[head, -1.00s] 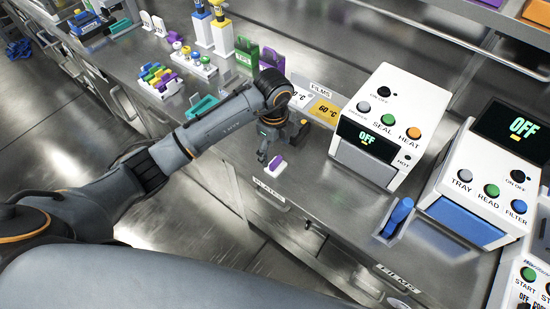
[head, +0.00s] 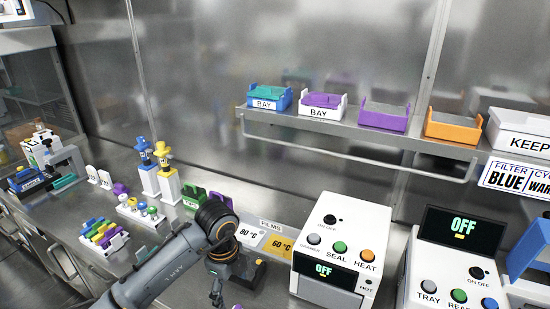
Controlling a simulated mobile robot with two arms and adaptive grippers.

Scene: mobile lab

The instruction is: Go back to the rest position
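My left arm comes in from the lower left, and its gripper (head: 218,291) hangs over the counter at the bottom edge, in front of the film cards. The fingers show small and edge-on, so I cannot tell whether they are open or shut. A small purple piece (head: 237,306) is just visible at the bottom edge, right of the fingertips, and looks apart from them. My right gripper is not in view.
The white sealer (head: 340,245) stands right of the arm, and the white reader (head: 455,265) further right; both displays read OFF. Coloured racks (head: 104,235) and bottles line the counter at left. A wall shelf (head: 300,122) holds blue, purple and orange trays.

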